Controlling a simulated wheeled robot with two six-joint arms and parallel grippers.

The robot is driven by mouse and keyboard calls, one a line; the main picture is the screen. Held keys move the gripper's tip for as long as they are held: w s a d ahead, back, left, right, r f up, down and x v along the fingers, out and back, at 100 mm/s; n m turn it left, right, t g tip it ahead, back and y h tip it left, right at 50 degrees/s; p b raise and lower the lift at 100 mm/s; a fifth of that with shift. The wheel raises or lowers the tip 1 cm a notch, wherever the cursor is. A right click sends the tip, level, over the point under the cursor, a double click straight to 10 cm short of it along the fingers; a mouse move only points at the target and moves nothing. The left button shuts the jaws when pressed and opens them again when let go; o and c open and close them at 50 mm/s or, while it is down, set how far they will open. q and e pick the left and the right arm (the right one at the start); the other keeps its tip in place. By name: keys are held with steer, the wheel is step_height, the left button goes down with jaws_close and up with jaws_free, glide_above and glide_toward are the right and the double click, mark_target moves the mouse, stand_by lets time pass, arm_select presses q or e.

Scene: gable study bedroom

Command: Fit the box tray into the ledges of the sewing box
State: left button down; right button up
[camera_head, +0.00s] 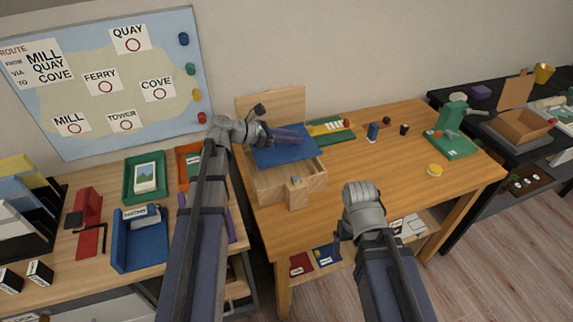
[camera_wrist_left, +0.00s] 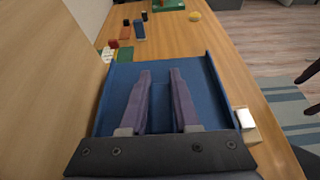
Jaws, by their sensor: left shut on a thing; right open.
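The wooden sewing box (camera_head: 268,187) stands at the left end of the wooden table, with its lid (camera_head: 285,103) raised at the back. The blue box tray (camera_head: 296,155) is over the box's top opening; it also fills the middle of the left wrist view (camera_wrist_left: 118,92). My left gripper (camera_head: 300,136) is shut on the tray, its purple fingers reaching over it. The ledges are hidden under the tray, and I cannot tell whether it rests on them. My right gripper (camera_head: 338,236) is open and empty at the table's front edge, apart from the box.
The table's middle is clear.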

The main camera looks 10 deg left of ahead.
arm_select(q)
steer(key=shift+f+b, duration=4.95)
steer(key=shift+f, duration=0.15)
steer(key=shift+r, duration=0.15)
steer(key=c, duration=1.1)
jaws_free()
steer(key=shift+f, duration=0.2)
steer(key=o, duration=0.5)
steer(key=shift+c, duration=0.2)
steer(key=shift+r, duration=0.1)
